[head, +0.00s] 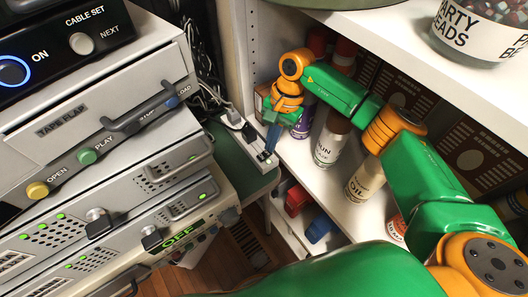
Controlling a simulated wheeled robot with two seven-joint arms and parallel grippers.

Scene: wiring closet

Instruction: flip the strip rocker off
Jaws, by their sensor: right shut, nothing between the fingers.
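The grey power strip (256,148) lies on a narrow dark green surface (229,157) between the equipment stack and the shelf unit. A plug sits in its far end. Its near end has a small dark part that looks like the rocker (265,155); its on or off position is too small to tell. My right gripper (270,149) is shut and empty, pointing down over the strip's near end, at or just above the rocker. I cannot tell if it touches. My left gripper is not in view.
The stack of equipment (110,150) with knobs and handles stands close on the left. White shelves (335,195) on the right hold several bottles, including an oil bottle (364,183), near my right arm. Cables (204,88) hang behind the strip. Red (297,199) and blue (318,228) items sit lower down.

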